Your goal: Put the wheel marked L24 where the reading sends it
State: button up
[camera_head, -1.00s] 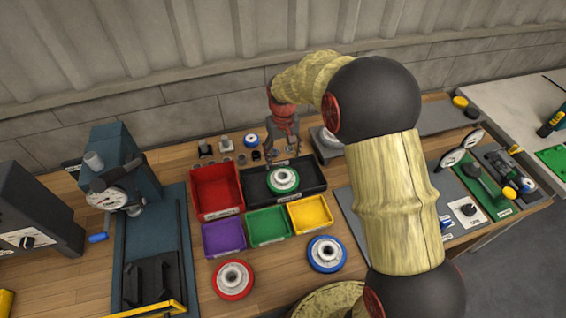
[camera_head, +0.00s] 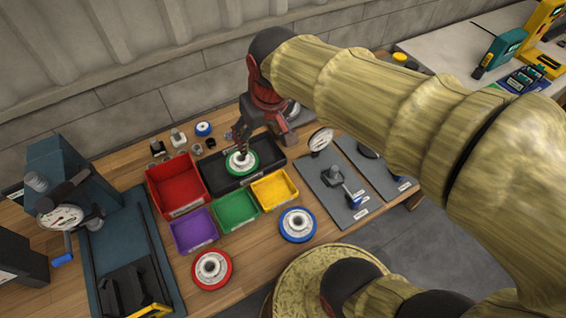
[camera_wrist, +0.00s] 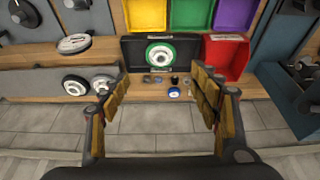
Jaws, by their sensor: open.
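A green-rimmed wheel (camera_head: 241,163) with a pale hub lies in a black tray (camera_head: 272,151) at the back of the bench. It also shows in the wrist view (camera_wrist: 159,53). A red-rimmed wheel (camera_head: 211,270) and a blue-rimmed wheel (camera_head: 298,224) lie on the bare wood in front. I cannot read L24 on any wheel. My gripper (camera_head: 242,146) hangs over the back of the black tray, close to the green-rimmed wheel in the picture. In the wrist view its fingers (camera_wrist: 161,88) are spread with nothing between them, and the wheel shows beyond the tips.
Red (camera_head: 177,184), purple (camera_head: 194,232), green (camera_head: 236,211) and yellow (camera_head: 274,189) bins stand around the tray. A teal press with a dial (camera_head: 60,218) is at left. Grey plates with a gauge (camera_head: 320,139) and fixtures are at right. Small parts stand behind the red bin.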

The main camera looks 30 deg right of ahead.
jog(key=s+t, duration=0.1)
jog(key=s, duration=0.9)
jog(key=shift+s+r+t, duration=0.15)
jog(key=shift+r+t, duration=0.15)
jog(key=shift+t, duration=0.1)
dwell(0.5)
